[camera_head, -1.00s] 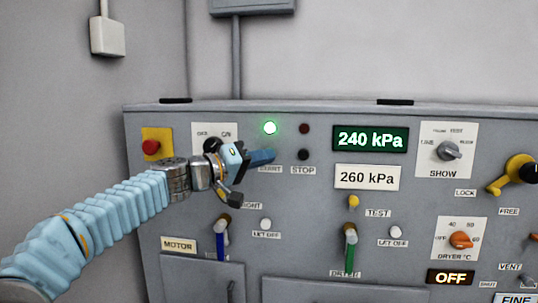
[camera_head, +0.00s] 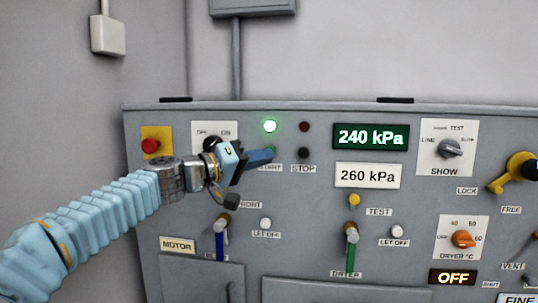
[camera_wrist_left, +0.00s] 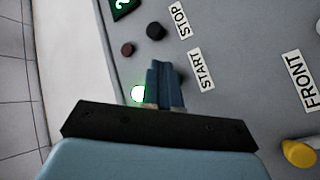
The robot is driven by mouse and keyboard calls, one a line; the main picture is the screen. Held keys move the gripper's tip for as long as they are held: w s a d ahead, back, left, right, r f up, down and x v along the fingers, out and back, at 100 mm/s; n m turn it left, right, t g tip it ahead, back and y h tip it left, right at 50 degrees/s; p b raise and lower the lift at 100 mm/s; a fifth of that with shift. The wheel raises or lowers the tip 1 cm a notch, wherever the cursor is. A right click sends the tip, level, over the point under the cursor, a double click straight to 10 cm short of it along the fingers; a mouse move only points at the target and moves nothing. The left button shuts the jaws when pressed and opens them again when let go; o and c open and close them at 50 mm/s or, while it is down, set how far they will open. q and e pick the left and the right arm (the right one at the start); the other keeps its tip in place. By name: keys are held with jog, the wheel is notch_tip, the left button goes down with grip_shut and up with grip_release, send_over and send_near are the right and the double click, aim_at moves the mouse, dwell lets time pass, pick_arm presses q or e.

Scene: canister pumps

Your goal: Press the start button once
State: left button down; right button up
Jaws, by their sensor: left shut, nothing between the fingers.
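The start button itself is hidden behind my left gripper's fingers in both views. Its START label (camera_head: 270,168) shows just below the fingertips, and it also shows in the left wrist view (camera_wrist_left: 201,70). My left gripper (camera_head: 268,155) is shut and empty, its blue fingertips at the panel over the start button's place. I cannot tell whether they touch it. In the left wrist view the shut fingers (camera_wrist_left: 164,72) point at the panel beside the START label. The green lamp (camera_head: 270,126) above is lit. My right gripper is not in view.
The black stop button (camera_head: 303,153) sits close to the right of the fingertips, under a dark red lamp (camera_head: 304,128). A red button on a yellow plate (camera_head: 151,146) is at the left. The green display (camera_head: 371,137) reads 240 kPa, the white one (camera_head: 367,176) 260 kPa.

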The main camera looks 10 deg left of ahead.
pick_arm(q)
jog(key=s+b, duration=0.2)
jog(key=s, duration=0.2)
jog(key=shift+s, duration=0.3)
dwell(0.5)
